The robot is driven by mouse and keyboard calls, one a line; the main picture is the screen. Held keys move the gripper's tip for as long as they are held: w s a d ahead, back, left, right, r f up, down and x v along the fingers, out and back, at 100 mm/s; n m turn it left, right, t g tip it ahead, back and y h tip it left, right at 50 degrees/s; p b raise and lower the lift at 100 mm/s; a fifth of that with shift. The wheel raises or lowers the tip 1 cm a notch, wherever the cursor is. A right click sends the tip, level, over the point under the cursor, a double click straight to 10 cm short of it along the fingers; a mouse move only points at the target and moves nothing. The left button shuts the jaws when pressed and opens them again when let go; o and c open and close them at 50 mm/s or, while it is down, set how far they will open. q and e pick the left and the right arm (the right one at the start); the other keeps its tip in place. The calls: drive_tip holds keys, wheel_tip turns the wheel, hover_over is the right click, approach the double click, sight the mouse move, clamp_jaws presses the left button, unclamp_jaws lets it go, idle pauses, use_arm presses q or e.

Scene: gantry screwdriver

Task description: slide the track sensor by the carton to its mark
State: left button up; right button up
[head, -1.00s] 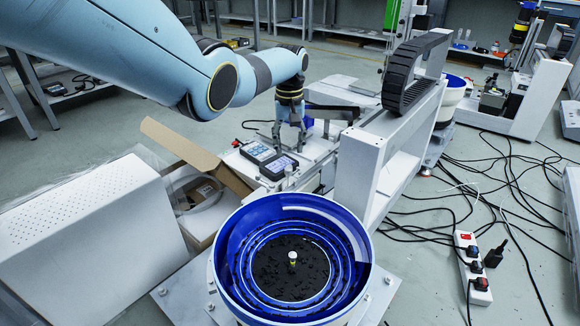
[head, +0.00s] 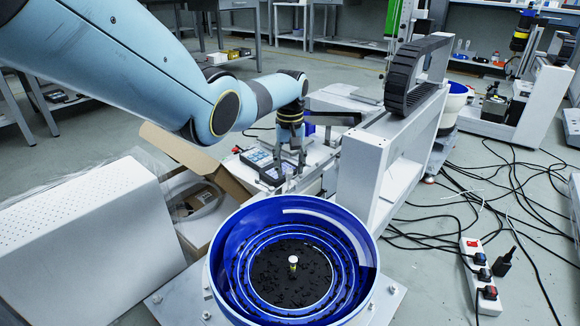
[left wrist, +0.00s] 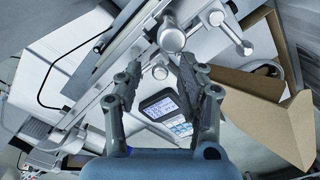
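The carton (head: 192,207) stands open left of the metal track; its brown flaps also show at the right of the left wrist view (left wrist: 285,115). Silver fittings (left wrist: 172,38) with round heads sit on the track (left wrist: 120,62) in the left wrist view. I cannot tell for sure which is the track sensor, and no mark is clear. My left gripper (head: 290,172) reaches down over the track beside the carton. In the left wrist view its fingers (left wrist: 160,68) are apart, with a small round metal piece showing between or beyond the tips. My right gripper is out of view.
A handheld meter (left wrist: 160,108) with a lit display lies below the fingers. A blue bowl feeder (head: 240,290) stands in front, a white perforated housing (head: 85,225) at left. A white frame with a black cable chain (head: 410,75) rises at right. Cables cover the floor at right.

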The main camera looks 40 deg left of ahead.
use_arm(q)
clamp_jaws()
idle(0.3)
idle(0.3)
